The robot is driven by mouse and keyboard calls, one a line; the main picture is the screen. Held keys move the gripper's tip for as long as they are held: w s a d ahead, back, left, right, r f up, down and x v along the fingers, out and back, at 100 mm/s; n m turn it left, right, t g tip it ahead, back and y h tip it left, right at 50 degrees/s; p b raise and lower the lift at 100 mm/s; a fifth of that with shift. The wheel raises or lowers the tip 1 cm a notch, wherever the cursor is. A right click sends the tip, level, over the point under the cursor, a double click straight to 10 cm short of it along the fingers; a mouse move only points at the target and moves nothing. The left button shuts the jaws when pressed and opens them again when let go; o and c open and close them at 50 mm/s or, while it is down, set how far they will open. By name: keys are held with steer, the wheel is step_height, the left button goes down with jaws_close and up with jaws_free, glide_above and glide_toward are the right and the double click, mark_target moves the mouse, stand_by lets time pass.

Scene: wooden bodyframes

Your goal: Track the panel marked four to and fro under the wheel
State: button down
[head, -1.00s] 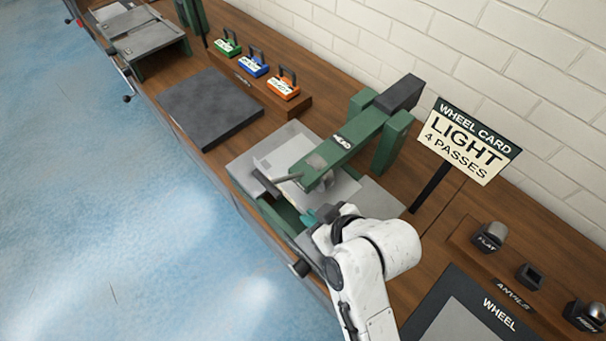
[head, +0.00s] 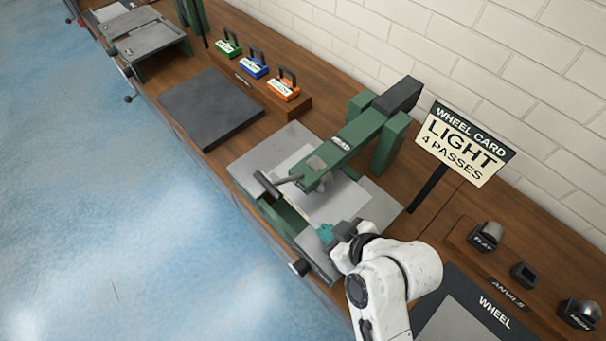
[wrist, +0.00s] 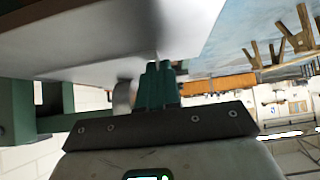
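The panel (head: 338,207) is a pale grey sheet lying under the green wheel machine (head: 345,150), over its grey table. I cannot read a mark on it. The wheel under the arm's end is mostly hidden by the arm in the head view. My gripper (head: 328,233) is at the panel's near right edge, with its teal fingers closed together on that edge. In the wrist view the fingers (wrist: 158,85) stand together against the underside of the pale sheet (wrist: 165,30).
A sign (head: 465,144) reads "WHEEL CARD LIGHT 4 PASSES". Anvils (head: 487,236) stand in a rack at right, beside a dark pad marked WHEEL (head: 470,310). A dark mat (head: 211,108) and green, blue and orange handled blocks (head: 254,66) are further left.

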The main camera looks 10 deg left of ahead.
steer(key=shift+s+d+p, duration=0.3)
steer(key=shift+s+d, duration=0.4)
steer(key=shift+d, duration=0.2)
steer(key=shift+s+d, duration=0.1)
steer(key=shift+s+d, duration=0.1)
steer(key=shift+d, duration=0.05)
stand_by(0.6)
steer(key=shift+w+a+p, duration=0.2)
steer(key=shift+w+a, duration=0.9)
steer(key=shift+a, duration=0.3)
steer(key=shift+w+a+p, duration=0.15)
steer(key=shift+w+a, duration=0.9)
steer(key=shift+a, duration=0.3)
steer(key=c, duration=0.7)
jaws_free()
steer(key=shift+s+d, duration=0.1)
steer(key=shift+d, duration=0.05)
